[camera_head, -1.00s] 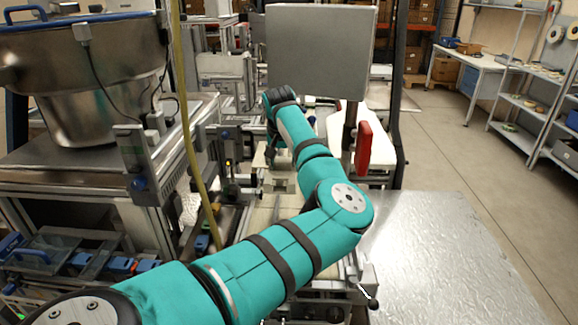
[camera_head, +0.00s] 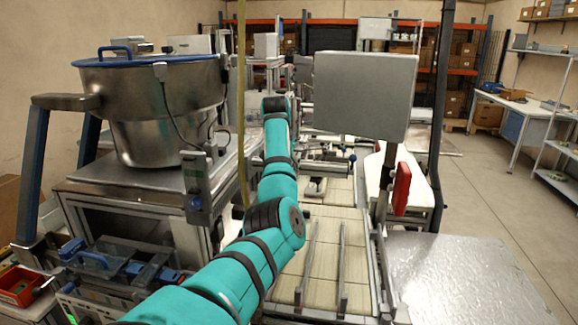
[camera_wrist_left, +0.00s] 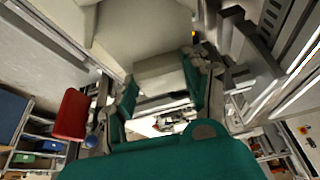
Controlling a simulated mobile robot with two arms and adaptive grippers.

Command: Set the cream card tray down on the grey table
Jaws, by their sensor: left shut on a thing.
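In the left wrist view my left gripper (camera_wrist_left: 161,80) is shut on a cream block-like piece, the cream card tray (camera_wrist_left: 160,68), with a teal finger on each side. Part of the tray is hidden by the fingers. In the head view my left arm reaches forward over the machine, and its gripper and the tray are hidden beyond the wrist. The grey table (camera_head: 465,280), a shiny metal top, is at the lower right, well to the right of my arm; its visible surface is bare. My right gripper is in neither view.
A conveyor (camera_head: 325,262) with cream tiles and two rails runs beside my arm. A grey panel (camera_head: 365,95) and a red box (camera_head: 402,188) on a post stand between the conveyor and the floor aisle. A steel hopper (camera_head: 160,110) stands left.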

